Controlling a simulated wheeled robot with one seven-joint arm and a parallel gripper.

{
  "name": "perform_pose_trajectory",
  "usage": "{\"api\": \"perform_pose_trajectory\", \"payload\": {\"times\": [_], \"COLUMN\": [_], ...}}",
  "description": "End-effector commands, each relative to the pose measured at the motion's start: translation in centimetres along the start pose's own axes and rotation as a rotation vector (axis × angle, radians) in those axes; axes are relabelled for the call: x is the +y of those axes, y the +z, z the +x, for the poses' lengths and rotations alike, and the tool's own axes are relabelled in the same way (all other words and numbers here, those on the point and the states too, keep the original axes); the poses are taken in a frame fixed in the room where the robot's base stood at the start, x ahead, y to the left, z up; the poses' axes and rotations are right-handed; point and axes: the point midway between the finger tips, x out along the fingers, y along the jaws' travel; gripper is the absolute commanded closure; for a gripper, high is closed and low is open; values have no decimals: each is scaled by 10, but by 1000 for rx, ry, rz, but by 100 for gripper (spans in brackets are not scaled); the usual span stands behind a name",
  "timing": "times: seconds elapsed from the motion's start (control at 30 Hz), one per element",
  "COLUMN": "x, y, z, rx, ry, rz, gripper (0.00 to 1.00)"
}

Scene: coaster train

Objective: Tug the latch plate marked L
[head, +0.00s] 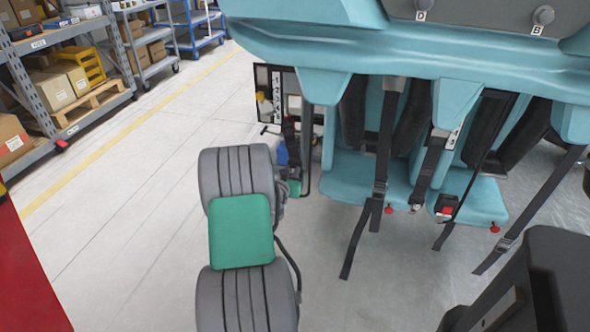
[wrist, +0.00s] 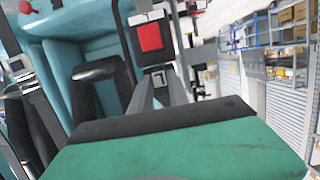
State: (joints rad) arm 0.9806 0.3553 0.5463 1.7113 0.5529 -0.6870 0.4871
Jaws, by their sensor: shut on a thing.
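In the wrist view, my gripper (wrist: 161,86) is shut on a small dark and pale piece, apparently the latch plate (wrist: 158,77). Its letter is too small to read. A buckle with a square red button (wrist: 150,37) lies just beyond the fingertips. Whether the plate is seated in the buckle I cannot tell. In the head view, my arm hides most of the gripper and the held piece.
The teal coaster seats (head: 370,176) hang at the upper right with black straps (head: 385,135) and another red-button buckle (head: 447,211). Loaded shelves (head: 52,40) stand at the upper left. The grey floor (head: 120,195) between is clear.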

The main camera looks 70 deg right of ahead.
Motion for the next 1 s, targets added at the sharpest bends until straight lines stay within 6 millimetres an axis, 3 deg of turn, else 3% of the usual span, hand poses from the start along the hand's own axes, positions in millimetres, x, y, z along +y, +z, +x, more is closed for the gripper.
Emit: {"api": "perform_pose_trajectory", "payload": {"times": [0.1, 0.13, 0.43, 0.73, 1.0], "x": [0, -1, 0, 0, -2], "y": [-4, -4, -3, -2, -3], "z": [0, 0, 0, -5, -57], "rx": [6, 6, 5, 2, 4], "ry": [-1, -1, 0, -1, -4], "rz": [0, 0, 0, -1, -1], "gripper": [100, 77, 53, 53, 53]}}
